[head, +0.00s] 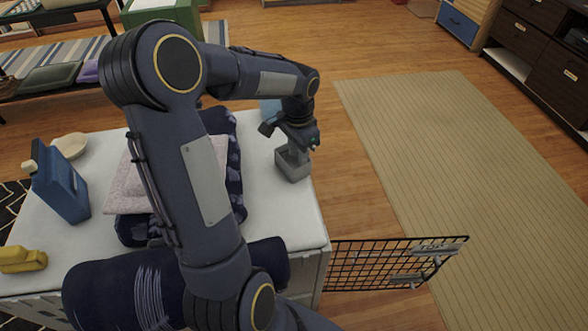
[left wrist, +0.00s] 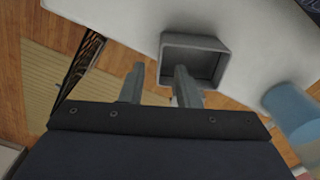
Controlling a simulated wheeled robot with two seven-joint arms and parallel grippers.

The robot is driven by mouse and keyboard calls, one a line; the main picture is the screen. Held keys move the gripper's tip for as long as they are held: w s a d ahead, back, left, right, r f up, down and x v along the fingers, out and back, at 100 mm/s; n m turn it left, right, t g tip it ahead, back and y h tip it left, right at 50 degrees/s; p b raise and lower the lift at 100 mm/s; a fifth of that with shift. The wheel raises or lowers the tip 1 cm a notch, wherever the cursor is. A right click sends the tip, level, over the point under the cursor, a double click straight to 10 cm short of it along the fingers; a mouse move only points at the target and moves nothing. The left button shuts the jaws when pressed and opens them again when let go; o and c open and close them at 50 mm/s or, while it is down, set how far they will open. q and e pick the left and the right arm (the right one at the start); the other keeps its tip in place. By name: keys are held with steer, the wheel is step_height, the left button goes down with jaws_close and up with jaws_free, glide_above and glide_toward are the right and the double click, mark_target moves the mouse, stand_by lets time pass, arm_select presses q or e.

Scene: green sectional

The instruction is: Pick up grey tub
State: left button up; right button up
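The grey tub (head: 293,166) is a small open box near the right edge of the white-topped surface. In the left wrist view the tub (left wrist: 223,70) shows its opening and looks empty. My left gripper (head: 297,145) is over the tub, pointing down. In the left wrist view its two fingers (left wrist: 158,84) are apart with nothing between them. One finger overlaps the tub's near wall in that view and the other lies outside it. I cannot tell whether either touches. My right gripper is not in view.
A light blue container (left wrist: 290,106) stands near the tub. Folded dark blue patterned cloth (head: 236,178), a blue carton (head: 60,183), a bowl (head: 70,146) and a yellow object (head: 22,260) share the white top (head: 285,222). A black wire rack (head: 385,264) juts out at right.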

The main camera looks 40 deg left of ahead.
mark_target(299, 180)
arm_select(q)
steer(key=f, duration=0.3)
steer(key=f+b, duration=0.1)
steer(key=f, duration=0.5)
steer(key=shift+w+b, duration=0.25)
steer(key=shift+b, duration=0.1)
steer(key=shift+r, duration=0.1)
jaws_close()
